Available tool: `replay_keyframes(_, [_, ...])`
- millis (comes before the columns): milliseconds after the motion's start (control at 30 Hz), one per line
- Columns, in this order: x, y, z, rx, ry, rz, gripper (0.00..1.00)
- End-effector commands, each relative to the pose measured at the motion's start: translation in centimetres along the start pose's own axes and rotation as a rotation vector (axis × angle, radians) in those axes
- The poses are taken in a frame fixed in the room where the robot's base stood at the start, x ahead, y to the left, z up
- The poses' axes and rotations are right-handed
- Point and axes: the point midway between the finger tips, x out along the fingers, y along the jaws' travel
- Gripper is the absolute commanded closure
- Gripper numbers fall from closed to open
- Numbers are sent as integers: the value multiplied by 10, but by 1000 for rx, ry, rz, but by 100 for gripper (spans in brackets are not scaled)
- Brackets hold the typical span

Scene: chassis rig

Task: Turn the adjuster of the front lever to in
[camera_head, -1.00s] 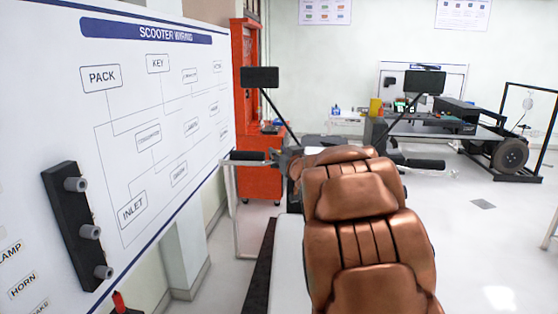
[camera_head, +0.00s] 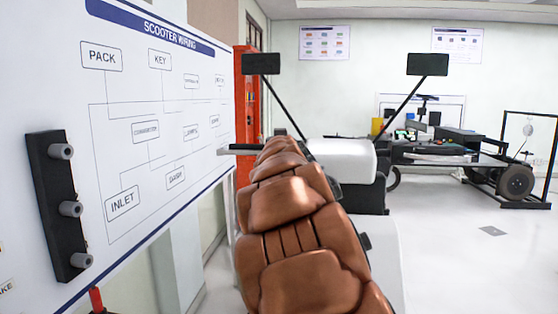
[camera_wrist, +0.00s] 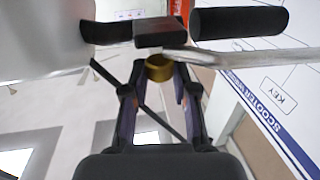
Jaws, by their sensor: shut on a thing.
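In the wrist view, a brass, ring-like adjuster (camera_wrist: 158,68) sits just below a black clamp block (camera_wrist: 160,33). A silver lever (camera_wrist: 245,58) runs right from the block, beside a black handlebar grip (camera_wrist: 240,22). My gripper (camera_wrist: 160,76) reaches up from below, its two dark fingers closed around the adjuster. The adjuster's far side and any marking on it are hidden. In the head view, my copper-coloured arm covers my gripper, the adjuster and most of the handlebar.
The scooter's white body (camera_head: 345,160) stands right of my arm, with a left mirror (camera_head: 261,64) and a right mirror (camera_head: 427,64) on long stalks. A wiring board (camera_head: 150,90) is close on the left. The floor at right (camera_head: 470,270) is clear.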

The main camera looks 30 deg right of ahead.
Motion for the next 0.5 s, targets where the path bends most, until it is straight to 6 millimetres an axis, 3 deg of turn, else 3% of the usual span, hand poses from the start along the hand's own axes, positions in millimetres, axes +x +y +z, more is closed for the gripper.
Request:
replay_keyframes(33, [0, 0, 7, -2, 5, 18, 100])
replay_keyframes(500, [1, -4, 2, -4, 6, 198, 100])
